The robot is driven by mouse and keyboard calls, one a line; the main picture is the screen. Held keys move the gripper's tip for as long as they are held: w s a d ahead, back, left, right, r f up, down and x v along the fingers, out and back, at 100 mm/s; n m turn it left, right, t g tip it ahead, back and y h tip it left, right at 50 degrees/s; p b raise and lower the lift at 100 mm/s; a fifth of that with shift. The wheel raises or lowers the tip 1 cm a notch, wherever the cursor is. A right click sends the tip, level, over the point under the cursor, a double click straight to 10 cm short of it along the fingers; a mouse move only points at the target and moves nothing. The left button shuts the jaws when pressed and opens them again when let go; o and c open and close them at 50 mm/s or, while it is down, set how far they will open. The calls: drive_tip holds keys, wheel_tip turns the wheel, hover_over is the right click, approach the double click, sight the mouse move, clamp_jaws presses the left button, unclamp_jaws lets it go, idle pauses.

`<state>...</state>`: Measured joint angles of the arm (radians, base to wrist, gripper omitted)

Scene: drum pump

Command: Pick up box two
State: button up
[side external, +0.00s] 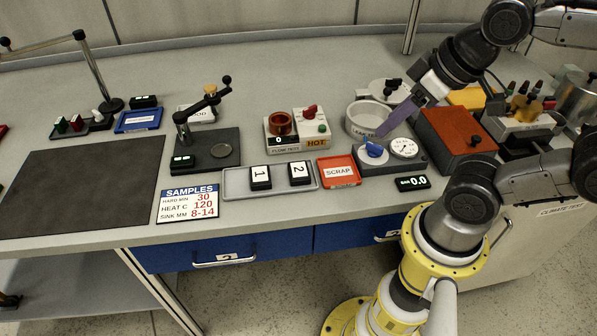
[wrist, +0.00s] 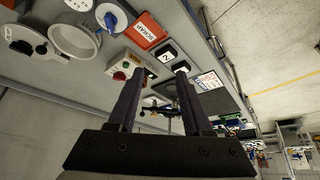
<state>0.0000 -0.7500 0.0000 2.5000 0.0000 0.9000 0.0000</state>
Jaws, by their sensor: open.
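Box two (side external: 299,173) is a small black block with a white label reading 2. It sits on the right part of a grey tray (side external: 234,191), beside box one (side external: 260,177). My gripper (side external: 385,132) is open and empty, raised to the right of box two near the round white pot. Its two dark fingers stand apart in the wrist view (wrist: 157,73). Nothing lies between them.
A red SCRAP tray (side external: 340,171) is just right of the grey tray. A heater unit (side external: 299,130) stands behind, and a blue-knobbed gauge unit (side external: 374,151) is under my gripper. A dark stand (side external: 207,150) is behind box one. A dark mat (side external: 80,185) lies left.

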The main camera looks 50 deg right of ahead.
drive_tip(key=o, duration=0.4)
